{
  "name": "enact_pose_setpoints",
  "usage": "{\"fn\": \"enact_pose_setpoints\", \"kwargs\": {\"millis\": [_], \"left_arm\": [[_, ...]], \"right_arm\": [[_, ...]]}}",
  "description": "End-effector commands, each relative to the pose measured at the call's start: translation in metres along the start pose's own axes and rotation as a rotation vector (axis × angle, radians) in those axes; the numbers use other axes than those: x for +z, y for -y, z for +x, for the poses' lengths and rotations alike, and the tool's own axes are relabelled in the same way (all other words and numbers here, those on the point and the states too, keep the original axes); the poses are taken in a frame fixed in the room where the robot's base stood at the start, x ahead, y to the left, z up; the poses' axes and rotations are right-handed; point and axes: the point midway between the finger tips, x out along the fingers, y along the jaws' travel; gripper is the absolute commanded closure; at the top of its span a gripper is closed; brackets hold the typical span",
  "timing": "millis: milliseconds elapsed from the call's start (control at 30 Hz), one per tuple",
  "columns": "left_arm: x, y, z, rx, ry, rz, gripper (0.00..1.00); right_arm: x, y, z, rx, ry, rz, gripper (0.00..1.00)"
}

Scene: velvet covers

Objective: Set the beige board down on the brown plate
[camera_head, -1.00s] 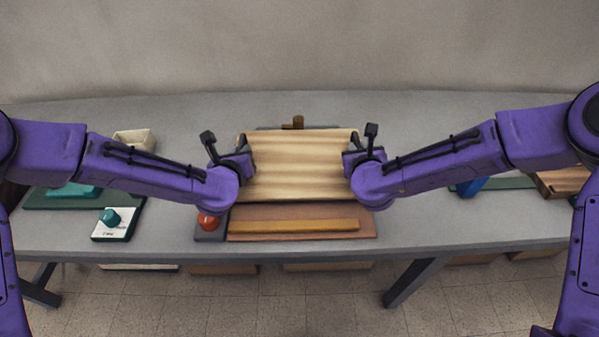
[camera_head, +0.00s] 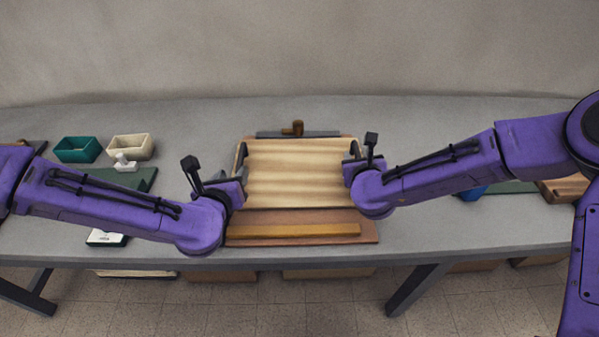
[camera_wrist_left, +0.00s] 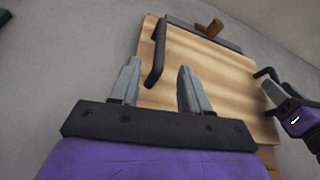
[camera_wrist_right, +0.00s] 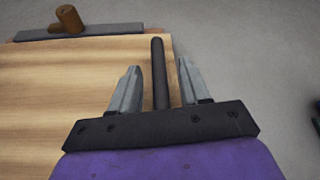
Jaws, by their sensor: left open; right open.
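The beige board (camera_head: 298,172) lies flat, apparently resting on the brown plate (camera_head: 300,215), whose front part shows below it. The contact underneath is hidden. The board has a black handle at each side. My left gripper (camera_head: 236,182) is open and empty, back from the left handle (camera_wrist_left: 155,50), which shows beyond and between its fingertips in the left wrist view. My right gripper (camera_head: 354,164) is open. In the right wrist view, the right handle (camera_wrist_right: 160,80) stands between its spread fingers, with gaps on both sides.
A yellow strip (camera_head: 295,231) runs along the plate's front. A grey bar (camera_head: 270,134) with a brown knob (camera_head: 298,127) is behind the board. A teal bin (camera_head: 76,149) and a cream bin (camera_head: 131,147) stand left. A wooden box (camera_head: 566,188) is at right.

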Motion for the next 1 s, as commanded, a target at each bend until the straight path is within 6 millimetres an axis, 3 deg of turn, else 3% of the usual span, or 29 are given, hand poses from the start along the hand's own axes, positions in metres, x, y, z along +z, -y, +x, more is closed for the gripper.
{"fn": "enact_pose_setpoints", "kwargs": {"millis": [100, 267, 367, 700, 833, 1000], "left_arm": [[0.0, 0.0, -0.021, 0.0, 0.001, -0.002, 0.54], [0.0, 0.0, -0.033, 0.001, 0.0, 0.0, 0.54], [0.0, 0.0, -0.034, 0.001, 0.001, 0.0, 0.54], [0.0, 0.0, -0.033, 0.001, 0.0, 0.0, 0.54], [0.0, 0.0, -0.033, 0.001, 0.0, 0.0, 0.54], [0.0, 0.0, -0.033, 0.001, 0.0, 0.0, 0.54]], "right_arm": [[0.0, 0.0, 0.0, 0.0, 0.0, 0.0, 0.53], [0.0, 0.0, -0.003, 0.0, 0.0, 0.001, 0.53], [0.0, 0.0, -0.017, 0.001, 0.0, 0.002, 0.53], [0.001, 0.0, -0.1, 0.001, 0.002, 0.002, 0.53], [0.0, 0.0, -0.116, 0.0, 0.001, 0.0, 0.53], [0.0, 0.0, -0.121, 0.0, 0.0, 0.0, 0.53]]}}
